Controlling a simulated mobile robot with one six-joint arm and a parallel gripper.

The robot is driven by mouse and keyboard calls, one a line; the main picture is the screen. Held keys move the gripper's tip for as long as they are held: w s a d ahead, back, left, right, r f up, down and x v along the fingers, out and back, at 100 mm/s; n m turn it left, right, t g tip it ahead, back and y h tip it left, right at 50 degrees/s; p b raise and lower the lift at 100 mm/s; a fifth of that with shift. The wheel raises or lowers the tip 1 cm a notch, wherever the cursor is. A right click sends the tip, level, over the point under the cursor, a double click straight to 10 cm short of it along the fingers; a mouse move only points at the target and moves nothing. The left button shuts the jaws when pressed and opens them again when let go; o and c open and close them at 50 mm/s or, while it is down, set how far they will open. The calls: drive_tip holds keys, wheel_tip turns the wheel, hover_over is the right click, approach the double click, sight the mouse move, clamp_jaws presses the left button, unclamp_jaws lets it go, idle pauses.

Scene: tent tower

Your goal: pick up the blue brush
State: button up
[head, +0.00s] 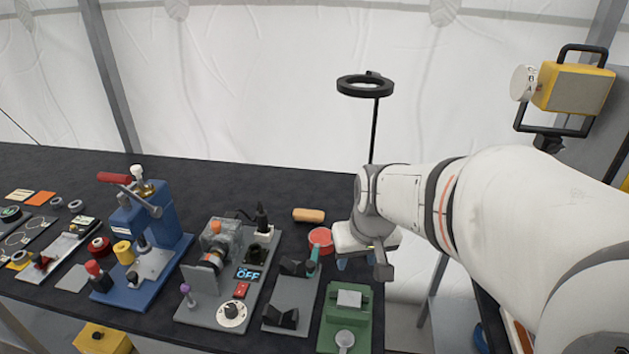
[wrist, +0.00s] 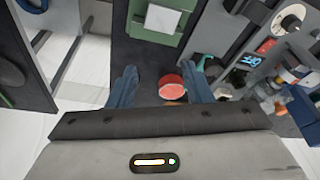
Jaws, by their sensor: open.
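I cannot make out a clear blue brush in either view. A teal-handled tool (head: 313,259) rests on a grey stand with black notched blocks; part of it shows in the wrist view (wrist: 206,61), and I cannot tell whether it is a brush. My gripper (head: 362,267) is above the table's right end, just right of the round red tin (head: 320,237). In the wrist view my gripper (wrist: 162,74) has its two blue-grey fingers apart, with the red tin (wrist: 172,87) showing between them, below. Nothing is held.
A green fixture (head: 330,331) stands at the front right of the dark table (head: 275,186). An orange-brown roll (head: 309,215) lies behind the tin. A black ring lamp (head: 365,86) rises behind my arm.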

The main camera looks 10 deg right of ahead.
drive_tip(key=w+d+f+m+t+p, duration=0.1)
drive_tip(key=w+d+f+p, duration=0.2)
drive_tip(key=w+d, duration=0.35)
drive_tip(key=w+d+f+p, duration=0.2)
drive_tip(key=w+d, duration=0.1)
drive_tip(key=w, duration=0.7)
drive_tip(key=shift+h, duration=0.3)
drive_tip(key=shift+p+x, duration=0.65)
drive_tip(key=shift+x, duration=3)
drive_tip(key=shift+a, duration=0.25)
drive_tip(key=shift+c, duration=0.5)
clamp_jaws()
